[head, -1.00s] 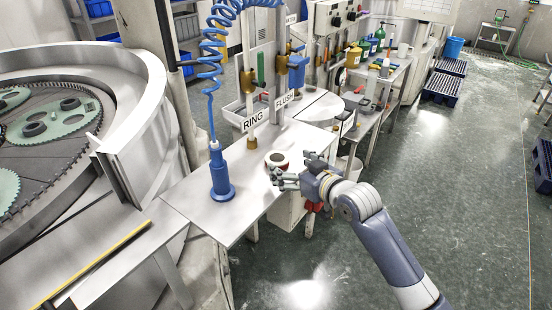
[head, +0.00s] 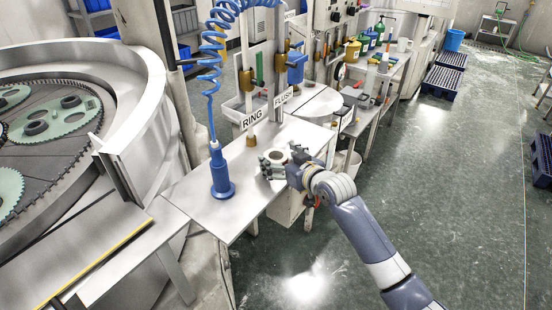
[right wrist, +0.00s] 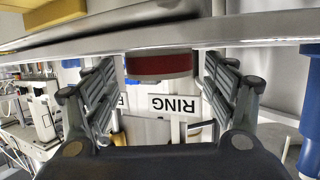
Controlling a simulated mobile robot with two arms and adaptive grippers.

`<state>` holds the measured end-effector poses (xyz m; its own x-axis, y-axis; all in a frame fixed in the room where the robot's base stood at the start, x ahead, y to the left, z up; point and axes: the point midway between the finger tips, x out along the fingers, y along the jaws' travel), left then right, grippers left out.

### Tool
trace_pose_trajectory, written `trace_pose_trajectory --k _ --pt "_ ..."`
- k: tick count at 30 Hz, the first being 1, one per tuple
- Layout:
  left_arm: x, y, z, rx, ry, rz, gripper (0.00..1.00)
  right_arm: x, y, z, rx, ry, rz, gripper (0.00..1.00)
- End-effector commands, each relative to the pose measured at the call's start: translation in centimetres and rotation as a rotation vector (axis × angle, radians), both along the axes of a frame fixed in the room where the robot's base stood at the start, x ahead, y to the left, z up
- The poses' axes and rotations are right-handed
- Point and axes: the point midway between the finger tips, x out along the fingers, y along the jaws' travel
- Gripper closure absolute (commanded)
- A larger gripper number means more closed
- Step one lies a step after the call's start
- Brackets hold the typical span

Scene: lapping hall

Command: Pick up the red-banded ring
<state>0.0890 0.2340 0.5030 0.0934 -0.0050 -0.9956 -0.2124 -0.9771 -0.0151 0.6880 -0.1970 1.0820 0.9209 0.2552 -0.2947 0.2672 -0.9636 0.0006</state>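The red-banded ring (head: 276,156) stands on the steel table (head: 222,214), near its right edge. In the head view its pale top shows and the fingers hide part of its side. In the right wrist view, which is upside down, its red band (right wrist: 160,66) shows between the two fingers. My right gripper (head: 272,167) is open. Its fingers (right wrist: 158,88) lie on both sides of the ring, with a visible gap on each side. My left gripper is not in view.
A blue tool (head: 222,181) on a coiled hose stands left of the ring. The RING sign (head: 253,118) and FLUSH sign (head: 286,97) are behind it. A large round lapping machine (head: 128,135) fills the left. Open floor (head: 440,200) lies to the right.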

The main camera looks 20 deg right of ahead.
Motion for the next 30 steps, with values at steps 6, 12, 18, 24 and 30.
trace_pose_trajectory --k 6,12,18,24,30 --pt "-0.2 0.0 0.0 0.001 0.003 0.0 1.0 0.0 0.0 0.0 0.0 0.001 0.0 0.73" --pt "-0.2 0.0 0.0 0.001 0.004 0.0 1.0 0.0 0.0 0.1 0.001 -0.002 0.0 0.78" --pt "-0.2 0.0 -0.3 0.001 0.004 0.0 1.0 0.0 0.0 0.5 0.001 -0.003 -0.001 0.78" --pt "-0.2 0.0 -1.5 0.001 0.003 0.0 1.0 0.1 0.0 3.0 0.001 -0.01 0.0 0.78" --pt "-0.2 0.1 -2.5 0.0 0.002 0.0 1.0 -3.1 1.5 3.6 0.003 -0.002 0.003 0.78"
